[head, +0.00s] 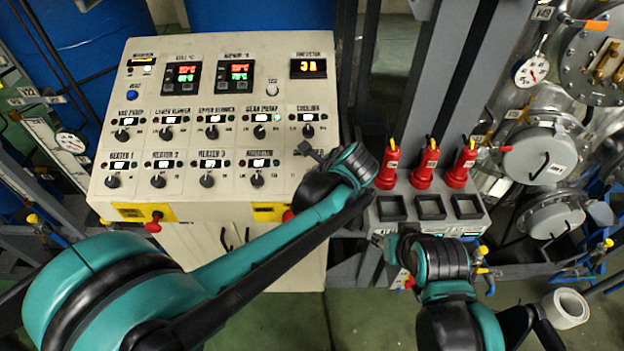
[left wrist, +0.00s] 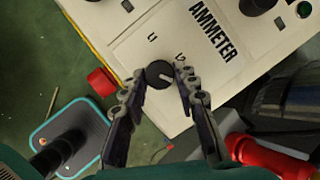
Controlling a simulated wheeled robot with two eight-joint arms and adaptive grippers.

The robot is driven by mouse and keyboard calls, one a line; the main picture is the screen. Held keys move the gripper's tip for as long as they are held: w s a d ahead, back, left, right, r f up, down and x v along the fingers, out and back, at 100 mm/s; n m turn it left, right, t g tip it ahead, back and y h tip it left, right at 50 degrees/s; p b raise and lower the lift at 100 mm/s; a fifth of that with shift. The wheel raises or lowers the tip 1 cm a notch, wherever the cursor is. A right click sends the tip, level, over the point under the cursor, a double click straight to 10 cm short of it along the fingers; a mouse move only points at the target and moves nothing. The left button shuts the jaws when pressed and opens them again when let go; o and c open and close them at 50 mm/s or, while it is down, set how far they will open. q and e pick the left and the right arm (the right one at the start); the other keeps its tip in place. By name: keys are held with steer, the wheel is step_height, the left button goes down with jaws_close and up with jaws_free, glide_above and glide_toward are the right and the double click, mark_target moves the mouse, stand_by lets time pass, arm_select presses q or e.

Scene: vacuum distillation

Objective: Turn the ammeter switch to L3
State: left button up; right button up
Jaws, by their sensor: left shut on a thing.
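The ammeter switch (left wrist: 160,74) is a round black knob with a white pointer mark on the cream panel, below the black AMMETER lettering (left wrist: 213,30). The pointer mark extends toward the right finger. Small position labels show above the knob, and others are hidden by the fingers. My left gripper (left wrist: 160,82) has one finger on each side of the knob and is shut on it. In the head view my left gripper (head: 311,153) is at the panel's right edge and hides the switch. My right arm's end is beside the red-handled box, its fingers not clear.
The cream control panel (head: 215,110) carries several other black knobs, lights and digital displays. To its right, a box (head: 380,228) holds several red handles (head: 425,165). Metal flanges and valves fill the far right.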

stand_by(0.4)
arm_select(q)
steer(key=o, duration=1.1)
steer(key=shift+o, duration=0.2)
steer(key=v, duration=1.2)
steer(key=shift+a, duration=0.15)
steer(key=s+a+f+n+h+b, duration=0.2)
steer(key=s+a+f+n+b, duration=0.3)
steer(key=a+f+n+b, duration=0.3)
steer(key=s+a+f+n+h+b, duration=0.2)
steer(key=s+a+f+n+b, duration=0.4)
steer(key=a+f+n, duration=0.8)
step_height(320, 180, down, 3)
steer(key=b, duration=0.2)
steer(key=shift+s+f+n+t+b, duration=0.25)
steer(key=shift+n+t+b, duration=0.05)
steer(key=shift+b, duration=0.1)
